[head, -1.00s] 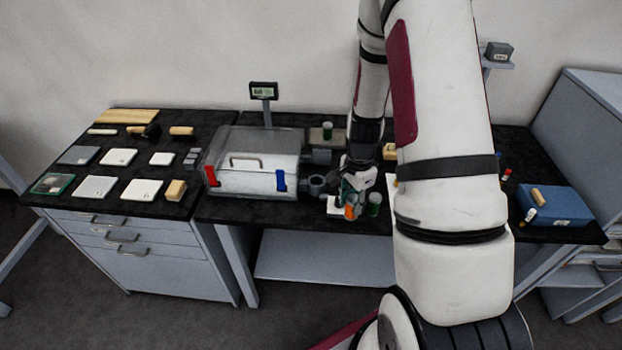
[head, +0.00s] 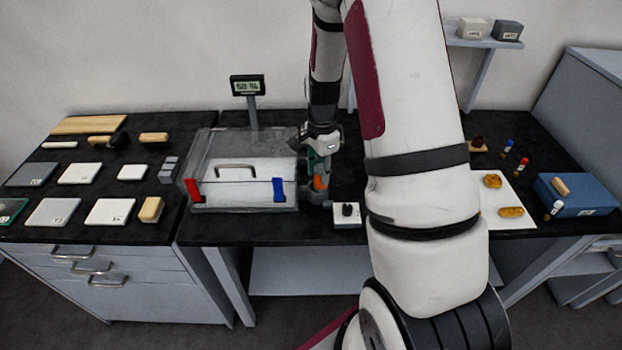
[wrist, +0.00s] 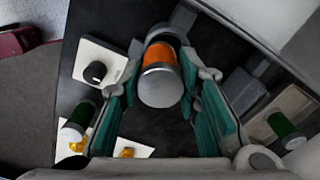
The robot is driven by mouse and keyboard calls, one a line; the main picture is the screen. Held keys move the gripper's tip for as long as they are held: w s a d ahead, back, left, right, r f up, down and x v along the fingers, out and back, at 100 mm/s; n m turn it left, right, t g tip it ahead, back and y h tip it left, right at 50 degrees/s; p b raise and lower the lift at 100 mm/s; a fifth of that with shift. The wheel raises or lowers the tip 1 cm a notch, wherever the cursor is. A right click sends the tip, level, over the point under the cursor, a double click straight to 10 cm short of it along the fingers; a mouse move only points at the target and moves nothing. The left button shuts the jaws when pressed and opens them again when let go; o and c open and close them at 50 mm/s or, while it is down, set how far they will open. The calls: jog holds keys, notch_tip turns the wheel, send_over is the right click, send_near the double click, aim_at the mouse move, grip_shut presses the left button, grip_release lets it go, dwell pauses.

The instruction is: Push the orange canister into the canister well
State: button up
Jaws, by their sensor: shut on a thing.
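The orange canister (head: 320,183) is in my gripper (head: 318,176), at the right side of the clear-topped grey box. In the wrist view the canister (wrist: 161,68), orange with metal ends, lies between the green fingers (wrist: 163,75). The fingers are shut on it. A dark grey ring (wrist: 167,34) shows at the canister's far end and looks like the canister well's mouth. In the head view my gripper and the canister hide most of the well. I cannot tell how deep the canister sits in it.
The box (head: 240,205) has red and blue latches. A white pad with a black knob (head: 347,213) stands just right of my gripper. Green canisters show at left (wrist: 78,121) and right (wrist: 284,128) in the wrist view. My arm hides the bench behind it.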

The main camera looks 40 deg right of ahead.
aim_at(318, 178)
jog(key=shift+w+f, duration=0.15)
jog(key=shift+w, duration=0.35)
jog(key=shift+s+f+b, duration=0.1)
jog(key=shift+f+b, duration=0.55)
jog(key=shift+f, duration=0.95)
jog(key=shift+f, duration=0.2)
jog(key=o, duration=1.2)
jog(key=shift+c, duration=0.2)
jog(key=shift+r, duration=0.1)
